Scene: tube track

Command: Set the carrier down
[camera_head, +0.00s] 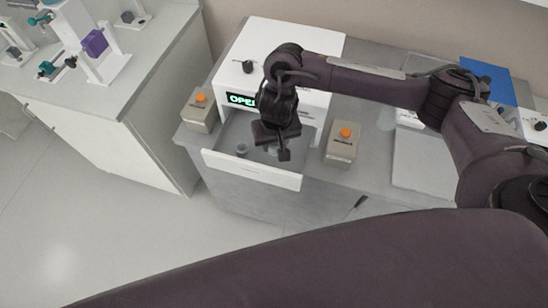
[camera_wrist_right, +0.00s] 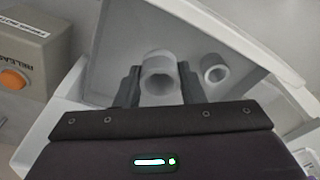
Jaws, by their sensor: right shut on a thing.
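My right gripper (camera_head: 275,143) reaches down over the open white drawer (camera_head: 252,168) of the white station. In the right wrist view its two dark fingers (camera_wrist_right: 159,86) are shut on a grey, hollow, round carrier (camera_wrist_right: 160,66). The fingers sit on either side of it, and its open end faces the camera. I cannot tell whether its far end touches the drawer floor. In the head view the gripper mostly hides it. A short grey ring-shaped cup (camera_wrist_right: 215,70) stands in the drawer beside it, also seen in the head view (camera_head: 241,150). My left gripper is not in view.
The station's display (camera_head: 240,100) reads "OPE", the rest covered by my arm. Boxes with orange buttons stand left (camera_head: 198,113) and right (camera_head: 342,147) of the drawer. A side counter (camera_head: 120,90) with small fixtures is at the left. A pale flat panel (camera_head: 422,160) lies right.

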